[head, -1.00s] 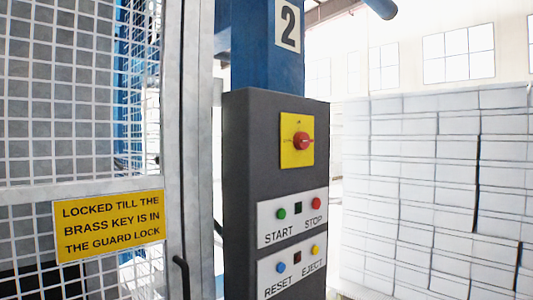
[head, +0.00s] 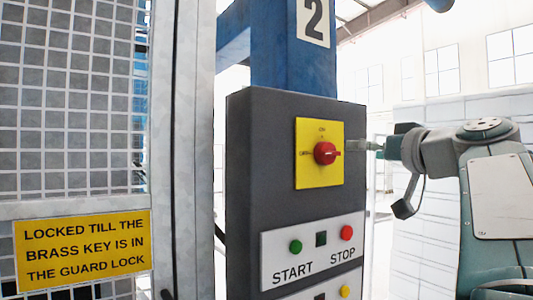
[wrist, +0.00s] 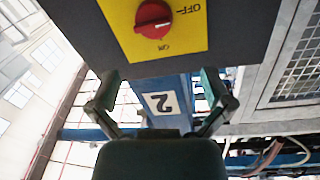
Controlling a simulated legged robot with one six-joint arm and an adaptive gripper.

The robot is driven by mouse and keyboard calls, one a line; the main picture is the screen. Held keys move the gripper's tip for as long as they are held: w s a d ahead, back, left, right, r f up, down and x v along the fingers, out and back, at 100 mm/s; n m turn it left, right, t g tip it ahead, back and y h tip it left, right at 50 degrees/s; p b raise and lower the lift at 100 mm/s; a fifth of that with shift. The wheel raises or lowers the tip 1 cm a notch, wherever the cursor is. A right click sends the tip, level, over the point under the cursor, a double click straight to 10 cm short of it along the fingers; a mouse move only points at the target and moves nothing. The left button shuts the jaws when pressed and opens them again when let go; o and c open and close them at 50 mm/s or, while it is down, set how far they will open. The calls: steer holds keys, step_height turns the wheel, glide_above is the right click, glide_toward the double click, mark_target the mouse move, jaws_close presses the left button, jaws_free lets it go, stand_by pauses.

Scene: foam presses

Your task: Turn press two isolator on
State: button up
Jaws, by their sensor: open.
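The isolator is a red rotary knob (head: 325,153) on a yellow plate (head: 307,172), high on the grey control box of press 2. In the wrist view the knob (wrist: 152,18) is near the top edge, and the plate (wrist: 192,40) reads OFF and ON. The white mark on the knob points towards OFF. My gripper (head: 362,146) comes in from the right in the head view, close to the knob's right side. In the wrist view my gripper (wrist: 159,78) has its fingers spread wide with nothing between them, and the knob lies beyond the fingertips, apart from them.
Below the isolator are green START (head: 295,246) and red STOP (head: 347,233) buttons. A blue post (head: 288,70) marked 2 rises behind the box. A mesh guard (head: 70,100) with a yellow sign (head: 83,250) stands left. White stacked blocks (head: 410,235) stand right.

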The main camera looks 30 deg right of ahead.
mark_target(333, 152)
steer(key=w, duration=0.6)
steer(key=w+d, duration=0.1)
steer(key=w, duration=0.2)
steer(key=shift+w+f, duration=0.2)
steer(key=shift+w, duration=0.15)
steer(key=shift+w+a, duration=0.2)
steer(key=shift+w, duration=0.25)
steer(key=shift+d, duration=0.15)
steer(key=shift+c, duration=0.6)
steer(key=shift+s+d, duration=0.1)
steer(key=c, duration=0.9)
